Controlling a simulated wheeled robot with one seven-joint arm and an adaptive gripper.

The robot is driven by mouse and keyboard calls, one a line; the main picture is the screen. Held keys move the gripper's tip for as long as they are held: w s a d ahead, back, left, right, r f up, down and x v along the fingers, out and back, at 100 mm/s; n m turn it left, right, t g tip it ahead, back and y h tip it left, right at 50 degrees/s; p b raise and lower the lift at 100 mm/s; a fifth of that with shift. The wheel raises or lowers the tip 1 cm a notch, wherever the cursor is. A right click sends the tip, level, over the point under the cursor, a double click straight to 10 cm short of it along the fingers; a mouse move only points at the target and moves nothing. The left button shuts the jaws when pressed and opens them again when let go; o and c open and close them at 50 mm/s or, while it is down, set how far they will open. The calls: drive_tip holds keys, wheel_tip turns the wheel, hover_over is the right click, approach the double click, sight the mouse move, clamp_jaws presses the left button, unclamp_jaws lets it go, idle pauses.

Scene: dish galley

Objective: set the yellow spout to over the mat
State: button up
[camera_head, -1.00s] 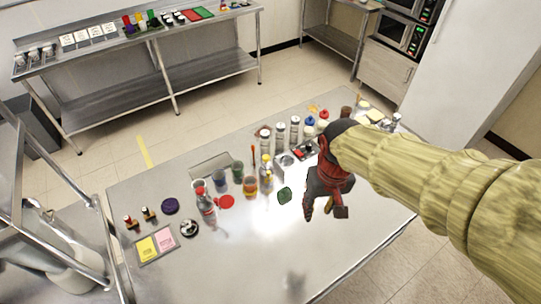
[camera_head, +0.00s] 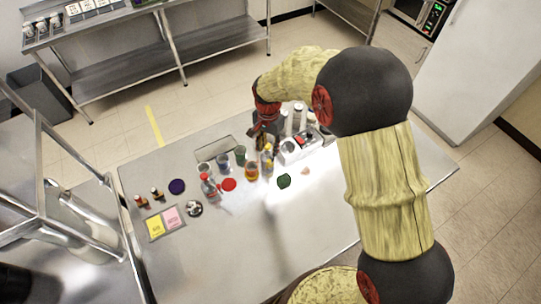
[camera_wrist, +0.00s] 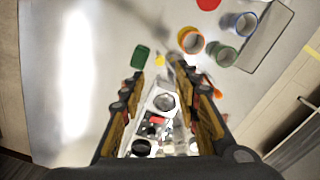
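The yellow spout (camera_head: 267,157) appears to be the yellow-topped piece standing among the cups and a white block on the steel table. In the wrist view a small yellow piece (camera_wrist: 160,59) shows just past my fingertips, apparently the same spout. My gripper (camera_wrist: 158,72) points down above this group with its fingers apart and nothing clearly held between them. In the head view my gripper (camera_head: 264,132) is just behind the spout, partly hidden by my wrist. A grey, dark-edged rectangle, likely the mat (camera_head: 216,150), lies behind the cups; it also shows in the wrist view (camera_wrist: 268,33).
The white block with holes (camera_wrist: 158,108) lies below my fingers. An orange cup (camera_wrist: 191,40), a blue cup (camera_wrist: 246,22) and a green cup (camera_wrist: 224,56) crowd beside the spout. A dark green piece (camera_head: 283,181) lies in front. The table's front is mostly clear.

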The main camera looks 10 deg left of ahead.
sight(269, 161)
drive_tip(key=shift+f+m, duration=0.15)
drive_tip(key=shift+m, duration=0.35)
drive_tip(key=shift+f, duration=0.3)
drive_tip(key=shift+f+p, duration=0.35)
drive_tip(key=shift+f, duration=3.15)
drive_tip(key=shift+c, duration=0.4)
drive_tip(key=c, duration=0.7)
clamp_jaws()
